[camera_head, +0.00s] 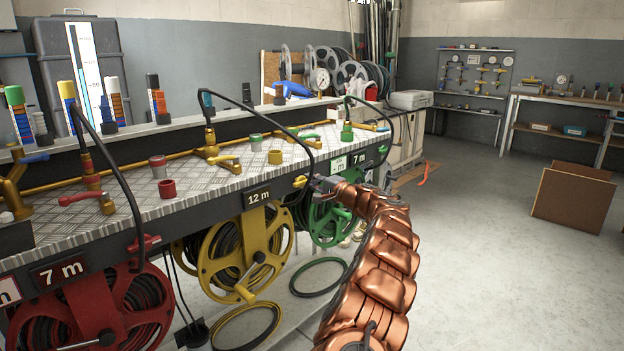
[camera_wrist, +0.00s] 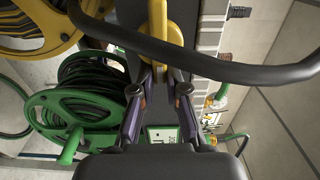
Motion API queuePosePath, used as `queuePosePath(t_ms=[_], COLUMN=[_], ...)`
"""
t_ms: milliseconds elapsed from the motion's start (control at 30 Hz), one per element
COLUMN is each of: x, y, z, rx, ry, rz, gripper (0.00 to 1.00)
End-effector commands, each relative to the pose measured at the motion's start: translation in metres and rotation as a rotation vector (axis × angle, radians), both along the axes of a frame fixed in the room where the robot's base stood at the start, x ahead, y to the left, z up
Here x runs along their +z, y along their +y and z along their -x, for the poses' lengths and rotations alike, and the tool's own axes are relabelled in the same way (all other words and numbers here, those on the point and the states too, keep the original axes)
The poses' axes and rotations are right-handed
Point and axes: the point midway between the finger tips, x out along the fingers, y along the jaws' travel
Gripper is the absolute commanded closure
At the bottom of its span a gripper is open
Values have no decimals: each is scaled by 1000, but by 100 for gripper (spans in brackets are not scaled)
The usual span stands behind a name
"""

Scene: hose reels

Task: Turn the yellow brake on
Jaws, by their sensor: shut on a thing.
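The yellow brake (camera_head: 300,181) is a small yellow lever on the bench's front edge, right of the "12 m" plate and above the yellow reel (camera_head: 245,255). My gripper (camera_head: 322,184) reaches it from the right. In the wrist view, the fingertips of my gripper (camera_wrist: 158,76) are shut on the lower end of the yellow brake (camera_wrist: 158,30). The brake's upper part runs out of the top of that view. A black hose crosses in front of it there.
A red reel (camera_head: 95,310) stands at left and a green reel (camera_head: 330,215) at right under the bench (camera_head: 215,182). A black hose (camera_head: 290,125) arches down close to my gripper. A brown board (camera_head: 573,196) stands on the floor at right, with open floor before it.

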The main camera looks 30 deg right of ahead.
Motion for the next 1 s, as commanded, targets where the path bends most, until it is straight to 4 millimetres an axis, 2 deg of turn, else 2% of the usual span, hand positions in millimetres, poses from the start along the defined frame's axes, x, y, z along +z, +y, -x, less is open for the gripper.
queuePosePath(t_ms=[33,500,533,800,1000], x=[-8,-7,-7,-5,-3], y=[11,15,15,11,4], z=[-3,-5,-5,-4,-1], rx=[25,29,29,23,10], ry=[14,16,16,14,11], rz=[-5,-18,-17,-15,-16], gripper=[100,100,86,58,56])
